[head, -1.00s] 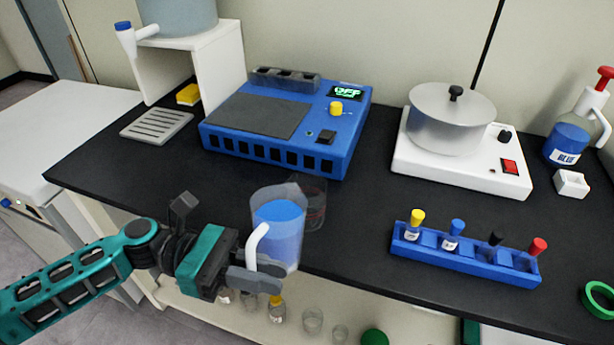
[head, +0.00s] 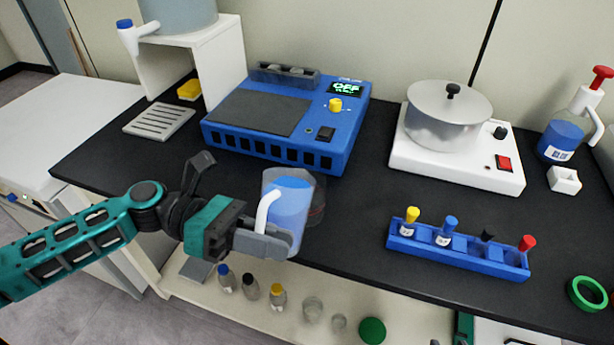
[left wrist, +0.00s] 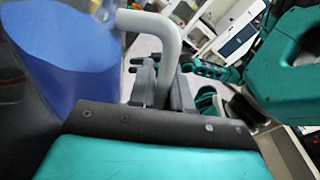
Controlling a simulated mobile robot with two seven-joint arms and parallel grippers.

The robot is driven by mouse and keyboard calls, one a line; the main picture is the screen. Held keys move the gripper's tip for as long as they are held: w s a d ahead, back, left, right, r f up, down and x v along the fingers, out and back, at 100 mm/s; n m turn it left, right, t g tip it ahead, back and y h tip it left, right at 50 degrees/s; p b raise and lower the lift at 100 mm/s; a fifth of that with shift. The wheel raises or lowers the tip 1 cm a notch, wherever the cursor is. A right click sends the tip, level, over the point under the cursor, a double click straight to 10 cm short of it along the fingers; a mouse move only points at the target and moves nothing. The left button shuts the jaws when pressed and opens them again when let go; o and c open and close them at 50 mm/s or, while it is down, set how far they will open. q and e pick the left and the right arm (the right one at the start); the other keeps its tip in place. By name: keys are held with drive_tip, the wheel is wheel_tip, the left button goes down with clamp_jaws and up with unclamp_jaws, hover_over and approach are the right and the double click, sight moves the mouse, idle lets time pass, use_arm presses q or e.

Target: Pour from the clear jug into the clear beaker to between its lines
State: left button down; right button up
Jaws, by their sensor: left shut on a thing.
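My left gripper (head: 262,243) is shut on the white handle of the clear jug (head: 287,222), which holds blue liquid. The jug is raised near the bench's front edge and tilts a little, its top leaning to the right. The clear beaker (head: 317,207) stands on the black bench just behind and right of the jug, which hides most of it. A reddish line shows low on its side. In the left wrist view the jug (left wrist: 75,55) fills the upper left, with its handle (left wrist: 160,30) between my fingers.
A blue device (head: 290,120) reading OFF stands behind the beaker. A hot plate with a pot (head: 445,115) is at right. A blue rack (head: 458,251) holds several coloured-top items in front. Bottles and glassware stand on the shelf below. Bare bench lies between beaker and rack.

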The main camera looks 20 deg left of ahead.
sight(278, 198)
use_arm(q)
drive_tip(key=shift+w+r+n+p, duration=0.3)
drive_tip(key=shift+w+r+p, duration=0.05)
drive_tip(key=shift+r, duration=0.5)
drive_tip(key=shift+w+d+r+n, duration=0.15)
drive_tip(key=shift+w+r+n, duration=0.55)
drive_tip(key=shift+r, duration=0.2)
idle(1.6)
drive_tip(key=shift+w+r+n+g+y+p, duration=0.15)
drive_tip(key=shift+w+r+n+p, duration=0.15)
drive_tip(key=shift+r, duration=0.25)
drive_tip(key=shift+w+r+n+g+y+p, duration=0.15)
drive_tip(key=shift+r+n+p, duration=0.05)
drive_tip(key=shift+r+n, duration=0.25)
idle(2.7)
drive_tip(key=shift+w+r+p, duration=0.1)
drive_tip(key=shift+p, duration=0.35)
idle(0.5)
